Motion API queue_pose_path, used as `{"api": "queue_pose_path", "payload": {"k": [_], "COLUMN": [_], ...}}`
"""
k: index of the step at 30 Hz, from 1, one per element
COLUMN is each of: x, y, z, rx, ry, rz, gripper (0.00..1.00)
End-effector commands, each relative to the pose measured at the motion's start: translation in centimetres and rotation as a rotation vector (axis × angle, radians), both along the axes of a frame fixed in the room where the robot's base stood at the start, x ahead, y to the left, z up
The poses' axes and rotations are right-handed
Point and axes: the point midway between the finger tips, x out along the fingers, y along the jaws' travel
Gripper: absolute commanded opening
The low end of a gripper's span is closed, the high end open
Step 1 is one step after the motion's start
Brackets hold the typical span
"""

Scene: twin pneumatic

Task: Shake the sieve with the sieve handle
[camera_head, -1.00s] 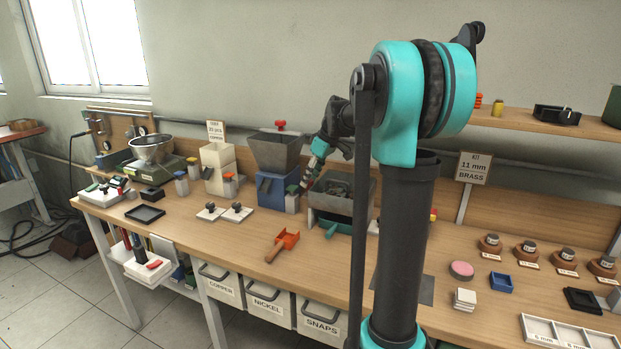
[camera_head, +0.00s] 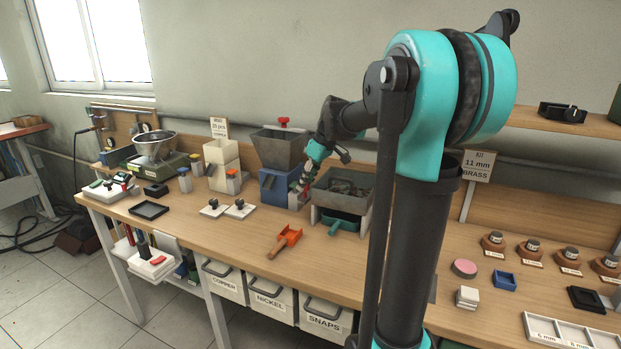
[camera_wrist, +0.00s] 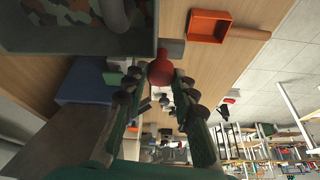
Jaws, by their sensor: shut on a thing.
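The sieve (camera_head: 359,207) is a grey open box with dark loose pieces inside, on a stand right of the middle of the bench in the head view. It also shows at the upper left of the wrist view (camera_wrist: 122,70). The sieve handle has a red round knob (camera_wrist: 160,70), at the sieve's side in the wrist view. My gripper (camera_wrist: 158,82) is shut on the knob, with a finger on each side.
A teal scoop tray (camera_head: 343,224) sits under the sieve. A blue hopper machine (camera_head: 272,187) stands close left of my gripper. An orange scoop (camera_head: 288,238) lies in front. Kit cups and small trays stand at the right. The front middle of the bench is mostly clear.

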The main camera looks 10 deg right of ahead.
Motion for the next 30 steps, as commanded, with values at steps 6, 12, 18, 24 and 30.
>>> {"api": "queue_pose_path", "payload": {"k": [6,12,18,24,30], "x": [-0.1,-0.1,-0.1,-0.1,-0.7], "y": [0.1,0.1,0.0,0.0,-0.9], "z": [0.0,0.0,0.0,0.3,2.5], "rx": [0.001,0.0,-0.001,-0.001,0.0], "ry": [-0.001,-0.001,-0.001,-0.001,0.0], "rz": [0.0,0.0,0.0,0.0,-0.002], "gripper": [0.0,0.4,0.47,0.47,0.47]}}
